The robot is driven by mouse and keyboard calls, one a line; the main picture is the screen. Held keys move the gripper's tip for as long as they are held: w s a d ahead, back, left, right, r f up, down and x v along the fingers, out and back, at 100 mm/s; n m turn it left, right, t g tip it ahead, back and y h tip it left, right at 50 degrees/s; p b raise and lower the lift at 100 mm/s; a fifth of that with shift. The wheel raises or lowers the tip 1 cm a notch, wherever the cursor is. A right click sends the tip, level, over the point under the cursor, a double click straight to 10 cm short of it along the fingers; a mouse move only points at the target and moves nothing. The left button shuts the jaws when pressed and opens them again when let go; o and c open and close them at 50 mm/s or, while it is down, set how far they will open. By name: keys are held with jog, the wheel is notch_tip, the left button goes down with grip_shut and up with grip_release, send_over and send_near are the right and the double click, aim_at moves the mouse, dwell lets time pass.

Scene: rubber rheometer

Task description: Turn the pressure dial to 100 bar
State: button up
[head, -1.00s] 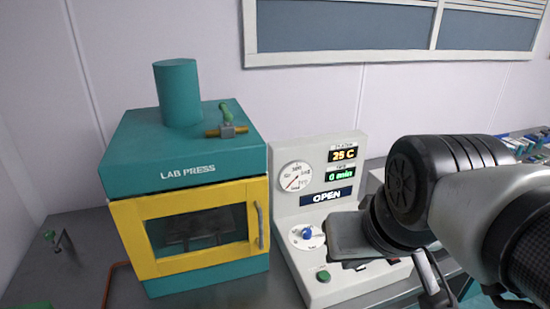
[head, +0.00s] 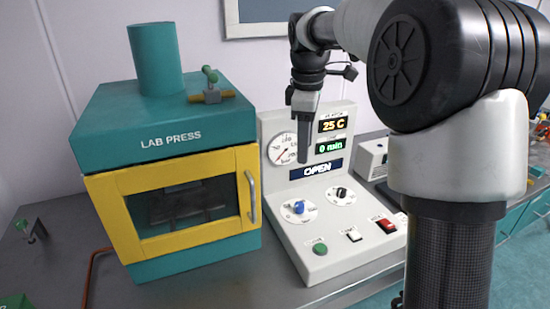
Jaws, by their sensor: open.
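The control panel (head: 330,235) stands right of the lab press. It has a dial with a blue knob (head: 299,207) on a white scale at left and a dial with a black knob (head: 341,194) at right. The dial labels are too small to read, so I cannot tell which is pressure. A round gauge (head: 279,149) shows a red needle pointing to the lower left. My gripper (head: 304,158) is open and empty, pointing down in front of the panel's upright face. It is above the blue knob and apart from it, hiding the gauge's right edge.
The lab press (head: 170,140) has a closed yellow door with a handle (head: 252,198). The displays read "25 C", "0 min" and "OPEN". A green button (head: 320,248), a white switch (head: 354,235) and a red switch (head: 386,225) line the panel's front.

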aim_at(299, 205)
jog(key=w+f+n+b, duration=0.1)
jog(key=w+f, duration=0.1)
jog(key=f, duration=0.5)
jog(key=w+f+b, duration=0.1)
jog(key=f, duration=0.7)
jog(key=w+f+n+g+b, duration=0.1)
jog(key=w+f, duration=0.1)
jog(key=f, duration=0.5)
jog(key=shift+w+d+f+n, duration=0.2)
jog(key=shift+w+d+n, duration=0.1)
jog(key=shift+d, duration=0.05)
jog(key=c, duration=1)
